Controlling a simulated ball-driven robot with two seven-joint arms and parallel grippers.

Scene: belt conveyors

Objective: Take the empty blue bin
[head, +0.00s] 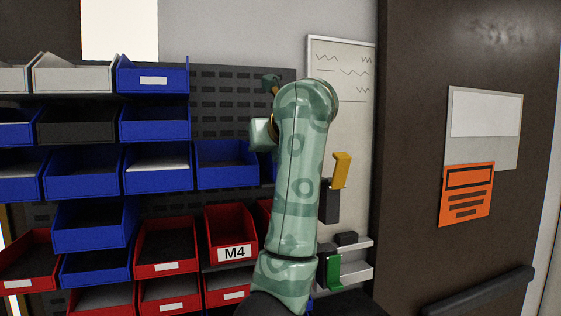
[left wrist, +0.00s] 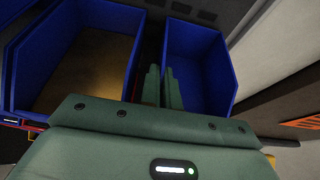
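In the left wrist view, a blue bin (left wrist: 212,65) with a bare blue inside stands on the right. My left gripper (left wrist: 162,88) is at its left wall, one finger on the inner side and one in the gap beside the neighbouring bin. The fingers are a little apart; I cannot tell whether they touch the wall. In the head view, my green patterned arm rises through the middle and hides most of a blue bin (head: 267,166) at the row's right end. The gripper's fingers are hidden there. My right gripper is not in view.
A neighbouring blue bin (head: 227,176) with a brown bottom hangs close on the left, also in the left wrist view (left wrist: 85,65). Several blue, red and grey bins fill the dark rack. A whiteboard (head: 355,110) and yellow holder (head: 340,170) are on the right.

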